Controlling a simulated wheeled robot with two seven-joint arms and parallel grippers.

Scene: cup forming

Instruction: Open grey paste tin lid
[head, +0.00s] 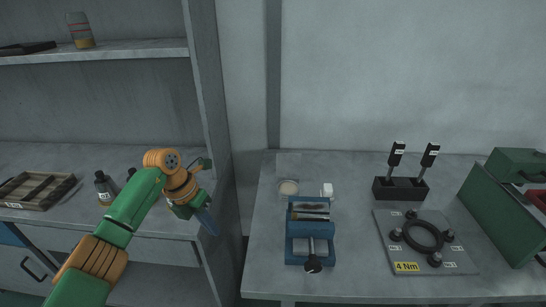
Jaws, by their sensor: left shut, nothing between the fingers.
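A small round tin (288,187) with a pale beige top stands on the right-hand table, behind the blue fixture. It is too small to tell whether the beige is its lid or paste inside. My left gripper (207,221) is at the front right edge of the left bench, pointing down. It is shut and empty, well to the left of the tin and apart from it. My right gripper is not in view.
A grey plate with a black ring (424,238), a black holder (400,189) and a green case (505,205) fill the right. A cabinet side panel (208,85) rises behind my left arm.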

